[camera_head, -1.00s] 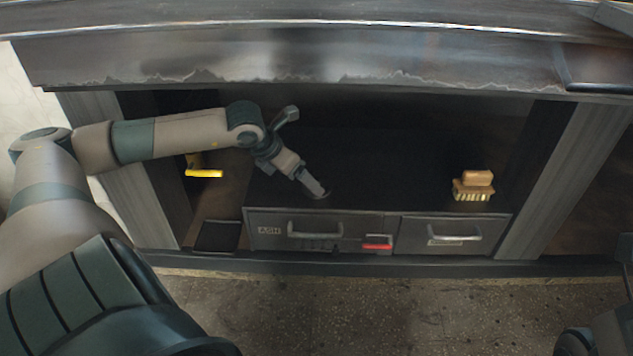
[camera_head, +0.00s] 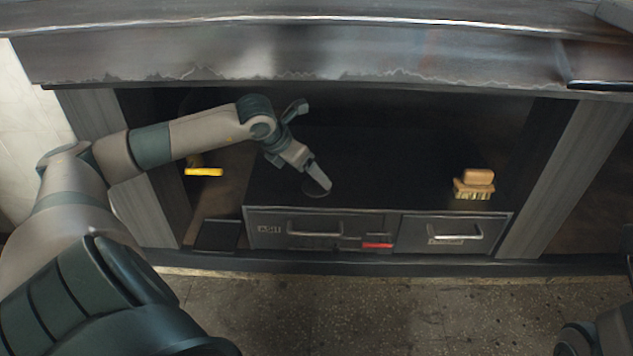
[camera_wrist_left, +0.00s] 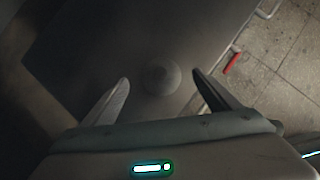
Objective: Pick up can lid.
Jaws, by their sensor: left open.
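The can lid (camera_wrist_left: 161,77) is a small grey disc lying on the dark top of the drawer unit. In the left wrist view it lies between and just beyond my two open fingertips. In the head view the lid (camera_head: 316,189) shows as a dark disc, partly hidden by my gripper. My left gripper (camera_head: 318,178) is open and empty above the lid, and it shows in the left wrist view too (camera_wrist_left: 160,82). I cannot tell whether its tips touch the surface. My right gripper is not in view.
The drawer unit (camera_head: 390,150) has two front handles and a red item (camera_head: 377,245) at its front. A wooden brush (camera_head: 473,185) stands on its right part. A yellow object (camera_head: 204,172) is at the left. The metal counter (camera_head: 300,60) overhangs the space.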

